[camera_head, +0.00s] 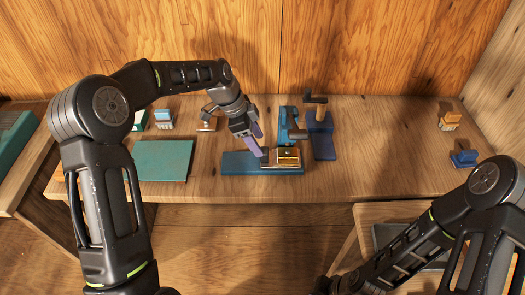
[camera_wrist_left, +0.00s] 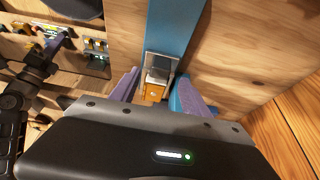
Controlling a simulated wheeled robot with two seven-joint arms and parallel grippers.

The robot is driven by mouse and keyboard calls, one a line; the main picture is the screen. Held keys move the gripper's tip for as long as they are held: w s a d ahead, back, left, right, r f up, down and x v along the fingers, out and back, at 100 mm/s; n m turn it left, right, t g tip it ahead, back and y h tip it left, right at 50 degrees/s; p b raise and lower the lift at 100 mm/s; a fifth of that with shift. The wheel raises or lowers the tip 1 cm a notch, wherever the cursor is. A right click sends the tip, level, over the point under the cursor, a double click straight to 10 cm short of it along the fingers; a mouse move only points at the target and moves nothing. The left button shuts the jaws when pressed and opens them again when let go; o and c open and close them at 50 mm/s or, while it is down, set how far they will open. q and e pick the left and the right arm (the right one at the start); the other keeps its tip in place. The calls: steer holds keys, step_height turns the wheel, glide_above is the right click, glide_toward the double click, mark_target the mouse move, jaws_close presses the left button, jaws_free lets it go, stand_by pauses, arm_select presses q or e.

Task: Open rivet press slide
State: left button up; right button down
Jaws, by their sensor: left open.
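The rivet press has a long blue base (camera_head: 240,168) lying on the workbench, with a brass-coloured block (camera_head: 288,154) on a grey slide piece near its right end. A blue upright part (camera_head: 288,125) stands just behind the block. My left gripper (camera_head: 259,143) is open, its purple fingers pointing down at the left end of the slide piece. In the left wrist view, the brass block (camera_wrist_left: 154,93) shows between the spread fingers of the left gripper (camera_wrist_left: 158,88), in line with the blue base (camera_wrist_left: 178,25). Contact cannot be told. My right gripper is out of view; only its arm shows.
A teal mat (camera_head: 162,161) lies left of the press. A dark blue stand with a handle (camera_head: 321,136) is right behind it. Small items sit at the back left, and an orange block (camera_head: 449,120) and a blue block (camera_head: 463,159) at the far right. The bench between is clear.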

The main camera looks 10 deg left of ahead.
mark_target(263, 149)
arm_select(q)
steer(key=b+x, duration=0.1)
steer(key=x, duration=0.3)
steer(key=shift+w+d+f, duration=0.1)
steer(key=shift+d+f, duration=0.05)
steer(key=shift+f, duration=0.1)
steer(key=shift+c, duration=0.4)
jaws_close()
stand_by(0.8)
